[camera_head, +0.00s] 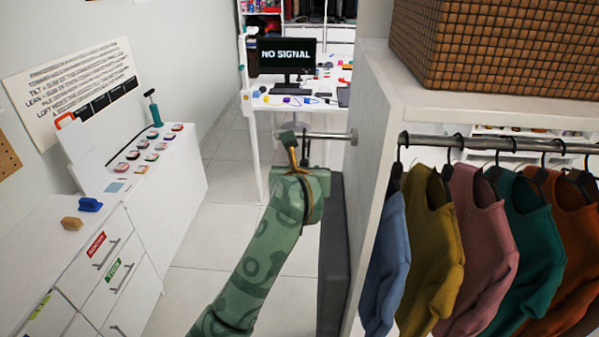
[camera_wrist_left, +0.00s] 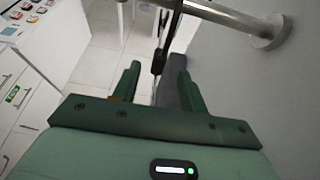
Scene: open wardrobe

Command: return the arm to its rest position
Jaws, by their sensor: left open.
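My left arm rises from the bottom of the head view, and my left gripper (camera_head: 297,150) is at the short metal rail (camera_head: 335,136) on the wardrobe's outer side. In the left wrist view the two dark green fingers of this gripper (camera_wrist_left: 158,82) stand wide apart, with nothing clamped between them. A dark, thin hanger-like piece (camera_wrist_left: 159,52) hangs from the rail and shows beyond the gap between the fingers. The gripper body partly hides what hangs there in the head view. My right gripper is in neither view.
The white wardrobe panel (camera_head: 374,150) stands close to the right of my left arm. Several sweaters hang inside, under a woven basket (camera_head: 500,45). A white cabinet (camera_head: 150,210) stands at the left. Tiled floor (camera_head: 205,235) lies open between cabinet and arm.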

